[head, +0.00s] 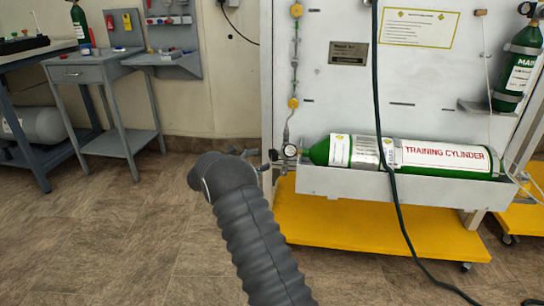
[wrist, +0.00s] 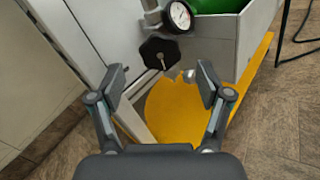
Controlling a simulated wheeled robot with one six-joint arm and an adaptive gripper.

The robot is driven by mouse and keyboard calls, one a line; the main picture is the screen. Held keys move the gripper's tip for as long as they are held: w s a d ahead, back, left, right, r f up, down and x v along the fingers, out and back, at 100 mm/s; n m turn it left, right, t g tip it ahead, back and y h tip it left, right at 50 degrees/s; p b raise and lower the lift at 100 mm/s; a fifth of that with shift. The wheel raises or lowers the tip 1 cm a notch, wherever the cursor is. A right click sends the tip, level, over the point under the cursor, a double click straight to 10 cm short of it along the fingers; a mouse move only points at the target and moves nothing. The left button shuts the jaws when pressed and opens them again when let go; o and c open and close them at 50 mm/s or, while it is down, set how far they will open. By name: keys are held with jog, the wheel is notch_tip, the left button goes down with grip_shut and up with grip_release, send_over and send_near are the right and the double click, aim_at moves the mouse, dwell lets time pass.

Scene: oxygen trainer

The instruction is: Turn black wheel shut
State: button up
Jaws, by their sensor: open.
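The black wheel (wrist: 160,53) is a dark, many-sided handwheel with a pale stem at its centre. In the wrist view it sits just below and left of a round pressure gauge (wrist: 180,16). My gripper (wrist: 162,80) is open and empty, its two fingers spread to either side and below the wheel, not visibly touching it. In the head view my gripper (head: 252,162) is partly hidden behind my arm, beside the left end of the green training cylinder (head: 440,156). The gauge also shows there (head: 290,150). I cannot make out the wheel in the head view.
The cylinder lies in a grey trough (head: 330,184) on a white panel, above a yellow base (head: 350,225). A dark hose (head: 378,90) hangs down in front of the panel. A grey side table (head: 95,70) stands at left. The brown floor between is clear.

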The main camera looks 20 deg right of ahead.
aim_at(271, 155)
jog(key=d, duration=0.5)
jog(key=shift+w+d, duration=0.35)
jog(key=shift+w, duration=0.05)
jog(key=c, duration=1.2)
